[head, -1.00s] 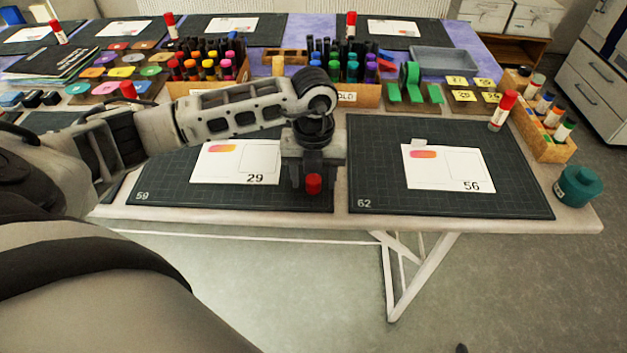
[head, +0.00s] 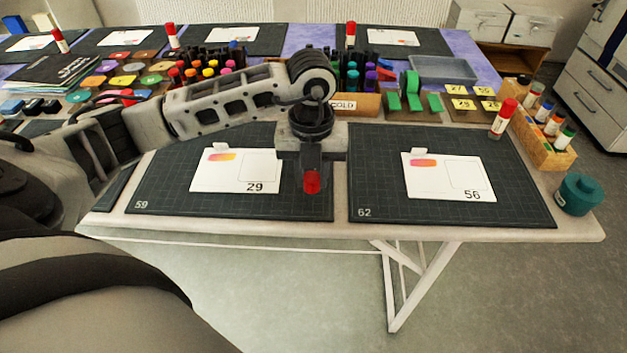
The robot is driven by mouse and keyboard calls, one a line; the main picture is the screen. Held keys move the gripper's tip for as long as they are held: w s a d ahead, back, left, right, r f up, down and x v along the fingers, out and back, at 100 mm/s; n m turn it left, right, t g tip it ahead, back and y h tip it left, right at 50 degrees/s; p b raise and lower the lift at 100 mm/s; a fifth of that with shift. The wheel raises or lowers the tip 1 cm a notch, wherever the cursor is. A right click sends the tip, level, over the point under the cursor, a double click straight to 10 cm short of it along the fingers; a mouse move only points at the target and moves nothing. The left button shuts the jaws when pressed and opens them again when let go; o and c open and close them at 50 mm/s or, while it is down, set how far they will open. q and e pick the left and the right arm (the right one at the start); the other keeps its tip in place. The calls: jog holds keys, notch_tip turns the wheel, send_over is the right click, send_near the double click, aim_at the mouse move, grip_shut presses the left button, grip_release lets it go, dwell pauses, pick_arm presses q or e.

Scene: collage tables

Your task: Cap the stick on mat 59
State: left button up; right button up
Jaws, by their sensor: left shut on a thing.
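Mat 59 (head: 160,190) is a dark gridded mat at the table's front left, with card 29 (head: 220,182) on it. My left gripper (head: 312,178) points down over the mat's right part, right of the card. It is shut on a red cap (head: 312,184), whose lower end shows below the fingers. I cannot tell whether the cap touches the mat or hangs above it. No separate stick body shows on mat 59; the gripper and arm hide part of the mat. My right gripper is not in view.
Mat 62 (head: 420,208) with card 56 (head: 430,188) lies to the right. A red-capped stick (head: 503,118) stands behind it, near a wooden bottle rack (head: 560,158). A teal jar (head: 579,194) is at the right corner. Marker boxes and trays fill the table behind.

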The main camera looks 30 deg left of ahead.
pick_arm(q)
jog(key=s+d+r, duration=0.4)
jog(key=s+r, duration=0.4)
jog(key=s, duration=0.3)
jog(key=shift+s+d+r, duration=0.15)
jog(key=shift+s+d, duration=0.15)
jog(key=shift+d, duration=0.05)
jog(key=w+d+f+n, duration=0.1)
jog(key=w+n, duration=0.3)
jog(key=n, duration=1)
jog(key=w+d+f+n, duration=0.1)
jog(key=w+n, duration=0.4)
jog(key=n, duration=1)
jog(key=shift+w+f+n, duration=0.3)
jog(key=shift+f, duration=0.15)
